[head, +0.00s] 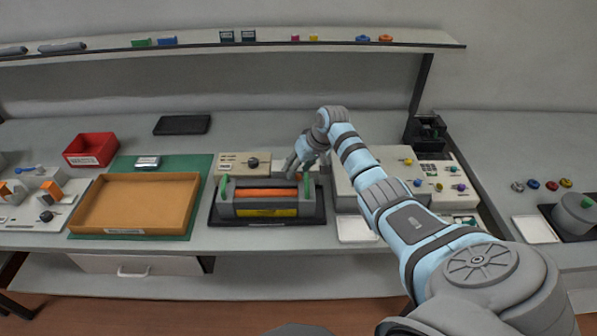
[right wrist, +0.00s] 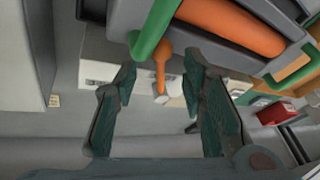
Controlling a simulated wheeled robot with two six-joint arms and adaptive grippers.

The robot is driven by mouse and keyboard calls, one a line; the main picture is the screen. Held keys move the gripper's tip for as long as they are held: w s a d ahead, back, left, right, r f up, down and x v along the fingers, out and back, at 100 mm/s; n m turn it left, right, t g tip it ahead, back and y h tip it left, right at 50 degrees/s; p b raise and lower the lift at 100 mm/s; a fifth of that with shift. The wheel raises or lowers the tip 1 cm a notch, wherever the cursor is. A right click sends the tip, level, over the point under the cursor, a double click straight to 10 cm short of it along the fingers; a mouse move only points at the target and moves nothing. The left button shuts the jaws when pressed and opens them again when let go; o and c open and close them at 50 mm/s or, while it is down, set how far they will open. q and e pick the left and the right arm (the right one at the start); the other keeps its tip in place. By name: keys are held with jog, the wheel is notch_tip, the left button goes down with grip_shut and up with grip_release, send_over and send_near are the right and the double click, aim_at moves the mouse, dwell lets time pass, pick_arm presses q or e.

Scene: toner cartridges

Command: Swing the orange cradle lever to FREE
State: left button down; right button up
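The grey cradle (head: 314,209) sits on the bench with a cartridge in it. The cartridge has an orange roller (head: 265,193), which also shows in the right wrist view (right wrist: 232,22), and a green handle (head: 224,187) at each end. The orange lever (right wrist: 161,65) shows in the right wrist view beside the near green handle (right wrist: 153,28). My right gripper (head: 292,168) is at the cradle's back right; in the wrist view (right wrist: 158,82) its fingers are open, one on each side of the lever, with gaps. Lever markings are unreadable; in the head view I cannot make the lever out. My left gripper is out of view.
An orange-brown tray (head: 135,200) lies on a green mat to the left, with a red bin (head: 92,149) behind. A beige control box (head: 245,164) stands behind the cradle. A panel with coloured knobs (head: 440,178) is to the right. A shelf (head: 200,46) runs above.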

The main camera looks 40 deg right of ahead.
jog(key=shift+w+a+f, duration=0.1)
jog(key=shift+w+f, duration=0.05)
jog(key=shift+f, duration=0.3)
jog(key=shift+c, duration=0.6)
grip_shut()
